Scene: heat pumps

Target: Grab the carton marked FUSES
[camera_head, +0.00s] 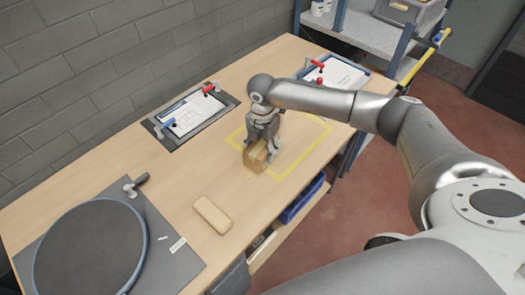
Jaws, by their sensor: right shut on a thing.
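A small brown carton (255,158) stands inside the yellow taped outline (303,157) on the wooden table. My right gripper (260,146) comes down over it from above and is shut on it. No lettering on this carton can be read from here. My left gripper is not in view.
A round dark turntable (88,250) on a grey mat fills the left end of the table. A blue bin (303,199) sits under the front edge. Bare tabletop surrounds the tan carton.

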